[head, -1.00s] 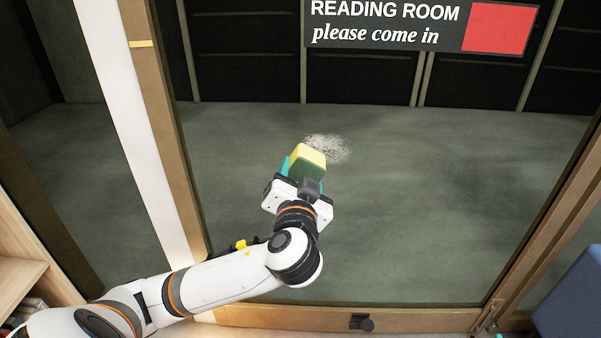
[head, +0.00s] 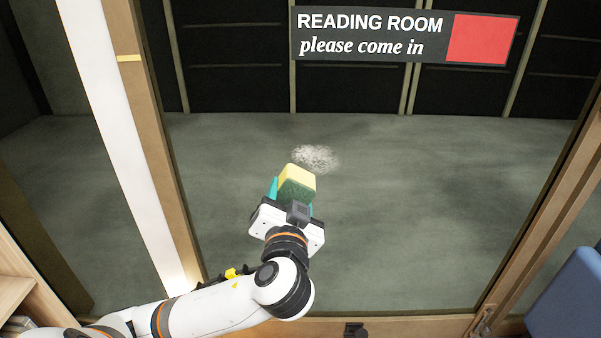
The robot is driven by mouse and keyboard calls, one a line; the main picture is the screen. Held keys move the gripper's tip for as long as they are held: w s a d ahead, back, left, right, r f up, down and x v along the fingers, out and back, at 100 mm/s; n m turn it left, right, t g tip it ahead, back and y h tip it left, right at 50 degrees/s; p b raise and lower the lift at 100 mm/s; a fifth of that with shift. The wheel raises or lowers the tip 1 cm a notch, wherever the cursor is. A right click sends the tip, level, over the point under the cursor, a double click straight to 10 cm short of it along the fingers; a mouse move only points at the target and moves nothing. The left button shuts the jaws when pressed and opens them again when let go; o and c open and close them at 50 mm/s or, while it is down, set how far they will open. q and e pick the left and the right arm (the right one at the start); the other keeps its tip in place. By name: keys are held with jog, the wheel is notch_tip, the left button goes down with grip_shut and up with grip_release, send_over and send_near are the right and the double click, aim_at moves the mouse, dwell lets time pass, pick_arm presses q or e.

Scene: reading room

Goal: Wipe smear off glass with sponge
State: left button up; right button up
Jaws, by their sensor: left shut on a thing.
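The glass (head: 400,200) is a large pane in a wooden frame, filling most of the head view. A whitish, speckled smear (head: 316,158) shows on it near the middle. My left gripper (head: 290,200) is shut on a yellow and green sponge (head: 297,183), with teal fingers at its sides. The sponge appears just below and left of the smear. I cannot tell whether it touches the glass. My right gripper is not in view.
A dark sign reading "READING ROOM please come in" (head: 370,48), with a red panel, is at the top. A blue chair (head: 570,300) stands at lower right. A wooden shelf (head: 12,285) is at lower left. The glass around the smear is clear.

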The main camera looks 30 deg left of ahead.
aim_at(294, 161)
pick_arm(q)
jog(key=shift+w, duration=0.1)
jog(key=shift+x, duration=3.35)
jog(key=shift+x, duration=1)
jog(key=shift+d, duration=0.15)
